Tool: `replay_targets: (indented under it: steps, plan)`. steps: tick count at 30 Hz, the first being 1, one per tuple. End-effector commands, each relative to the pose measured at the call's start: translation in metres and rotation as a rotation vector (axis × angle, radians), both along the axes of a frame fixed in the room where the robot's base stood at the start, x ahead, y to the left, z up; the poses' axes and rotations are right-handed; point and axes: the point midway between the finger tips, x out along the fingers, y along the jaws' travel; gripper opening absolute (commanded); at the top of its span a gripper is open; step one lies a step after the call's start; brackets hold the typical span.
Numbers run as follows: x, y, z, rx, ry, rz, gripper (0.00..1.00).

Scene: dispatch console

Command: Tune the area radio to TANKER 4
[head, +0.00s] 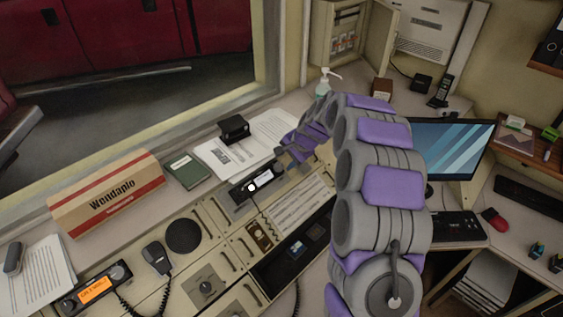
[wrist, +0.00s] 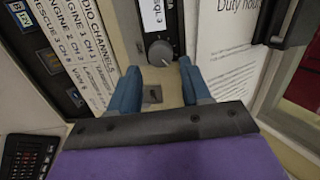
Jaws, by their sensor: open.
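A radio with a white display (head: 263,178) is set in the console; its round black knob (wrist: 160,52) shows in the wrist view. In the head view my gripper (head: 283,160) is just beyond the radio. A printed radio channels list (wrist: 85,50) lies left in the wrist view; ENGINE and RESCUE lines show, no TANKER line.
A second radio with an orange display (head: 95,290) and a hand microphone (head: 157,257) are at the front left. A black stand (head: 234,129) sits on papers behind my gripper, near a green book (head: 187,171) and a box (head: 107,195).

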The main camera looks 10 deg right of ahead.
Motion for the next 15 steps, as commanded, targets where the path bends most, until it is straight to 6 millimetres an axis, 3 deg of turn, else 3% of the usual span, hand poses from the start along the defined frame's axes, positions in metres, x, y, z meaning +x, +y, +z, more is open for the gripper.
replay_targets:
  steps: [1,9,15]
  plan:
    - [-0.004,-0.004,0.015,0.0,-0.003,-0.001,0.48]
    - [-0.025,-0.024,0.068,-0.001,-0.007,-0.003,0.48]
    - [-0.038,-0.034,0.095,-0.002,-0.002,-0.001,0.48]
